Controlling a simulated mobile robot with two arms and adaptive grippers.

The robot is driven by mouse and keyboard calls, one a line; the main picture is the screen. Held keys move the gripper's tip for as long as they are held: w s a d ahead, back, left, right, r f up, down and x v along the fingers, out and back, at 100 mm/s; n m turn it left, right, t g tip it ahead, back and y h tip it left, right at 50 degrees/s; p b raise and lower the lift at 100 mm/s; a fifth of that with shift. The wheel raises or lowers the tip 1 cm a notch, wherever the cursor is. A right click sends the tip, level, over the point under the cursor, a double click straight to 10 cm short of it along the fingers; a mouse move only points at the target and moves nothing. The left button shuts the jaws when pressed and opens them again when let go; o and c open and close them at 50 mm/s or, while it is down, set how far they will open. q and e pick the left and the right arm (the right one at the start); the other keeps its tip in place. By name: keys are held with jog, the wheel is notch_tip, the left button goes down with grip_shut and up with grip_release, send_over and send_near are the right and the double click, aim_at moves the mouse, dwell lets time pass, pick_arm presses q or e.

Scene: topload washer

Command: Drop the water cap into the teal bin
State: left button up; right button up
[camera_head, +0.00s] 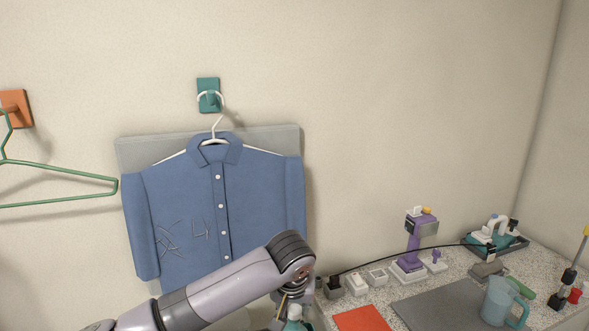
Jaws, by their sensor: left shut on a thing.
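My left arm reaches in from the lower left. Its wrist bends down to my left gripper (288,308), which is at the bottom edge beside the counter's left end. The gripper shows only in part, and its fingertips are hard to make out. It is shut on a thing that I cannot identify. A small teal and white shape (294,325) shows just below it, cut off by the frame; I cannot tell whether it is held. I cannot pick out the water cap or the teal bin. My right gripper is out of view.
A blue shirt (205,210) hangs behind my arm from a teal hook (208,95). A green hanger (60,185) is at left. The speckled counter (455,270) at right holds several small white and dark boxes, a purple device (413,245), a grey mat (435,308) and a blue pitcher (497,300).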

pick_arm(q)
jog(key=shift+f, duration=0.1)
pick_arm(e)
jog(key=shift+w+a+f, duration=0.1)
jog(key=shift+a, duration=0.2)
pick_arm(q)
jog(key=o, duration=0.8)
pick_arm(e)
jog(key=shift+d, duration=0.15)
pick_arm(q)
jog(key=shift+r, duration=0.2)
jog(key=v, duration=1.1)
jog(key=shift+s+r, duration=0.25)
